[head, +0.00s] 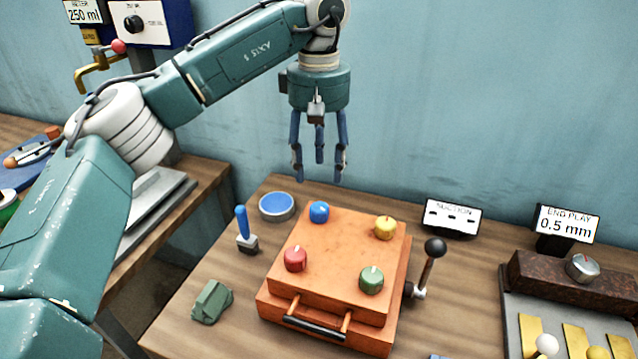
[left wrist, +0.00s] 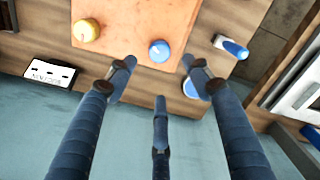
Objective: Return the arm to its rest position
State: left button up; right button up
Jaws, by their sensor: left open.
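My left gripper (head: 319,165) hangs fingers down in the head view, above the back edge of the table and near the wall. Its blue fingers are spread and hold nothing. In the left wrist view the fingers (left wrist: 160,85) are apart, with bare table and the edge of an orange box between and beyond them. The gripper is apart from the box and its knobs. My left arm (head: 235,75) reaches in from the left of the head view, raised and bent. My right gripper does not show.
An orange box (head: 335,250) carries blue, yellow, red and green knobs. Around it stand a blue-handled tool (head: 242,228), a round blue-topped tin (head: 277,206), a black-knobbed lever (head: 428,265), a SUCTION sign (head: 452,216) and a green block (head: 212,301). An END PLAY fixture (head: 580,275) stands right.

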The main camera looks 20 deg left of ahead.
pick_arm(q)
jog(key=shift+r, duration=0.85)
